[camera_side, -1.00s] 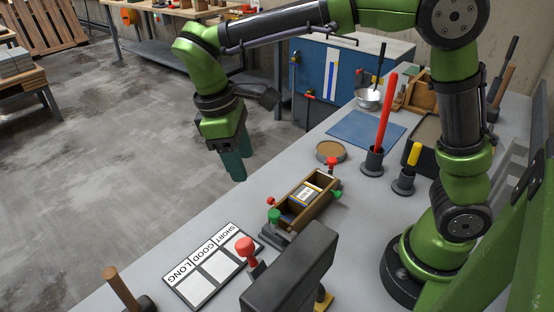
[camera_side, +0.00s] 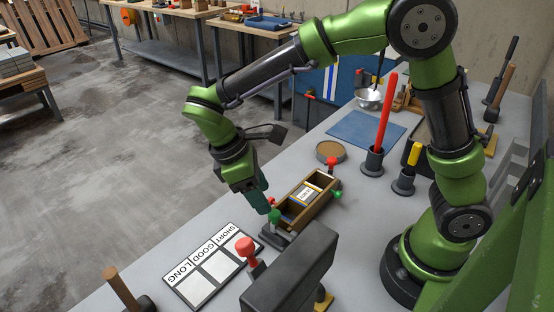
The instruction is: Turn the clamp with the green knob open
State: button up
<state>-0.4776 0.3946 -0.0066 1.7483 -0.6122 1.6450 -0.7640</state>
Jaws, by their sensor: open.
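A wooden box-shaped mould (camera_side: 322,208) stands on the grey table, with a white label inside it. One green knob (camera_side: 274,216) stands at its near left end, on a dark clamp base (camera_side: 277,237). A second, smaller green knob (camera_side: 337,195) sits on its right side. My gripper (camera_side: 263,207) points down with teal fingers, open and empty, just left of and slightly above the near green knob. The fingertips overlap the knob's edge in the picture. I cannot tell whether they touch it.
A red knob (camera_side: 245,248) stands in front, beside a dark block (camera_side: 289,274). A red knob (camera_side: 332,163) is at the mould's far end. A SHORT/GOOD/LONG board (camera_side: 200,289) lies left. A tall red rod (camera_side: 385,115) stands behind right.

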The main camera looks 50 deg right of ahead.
aim_at(274, 212)
jog(key=shift+x, duration=2.7)
grip_shut()
jog(key=shift+w+m, duration=0.1)
jog(key=shift+m, duration=0.2)
jog(key=m+y, duration=0.1)
jog(key=m, duration=0.1)
jog(key=m+g+y, duration=0.1)
jog(key=m, duration=0.2)
jog(key=shift+w+d+m, duration=0.1)
jog(key=shift+d+m, duration=0.1)
jog(key=shift+m, duration=0.1)
jog(key=m+y, duration=0.1)
jog(key=m, duration=0.1)
jog(key=m+y, duration=0.1)
jog(key=m, duration=0.2)
jog(key=shift+d+m, duration=0.2)
jog(key=shift+m, duration=0.1)
jog(key=shift+r, duration=0.1)
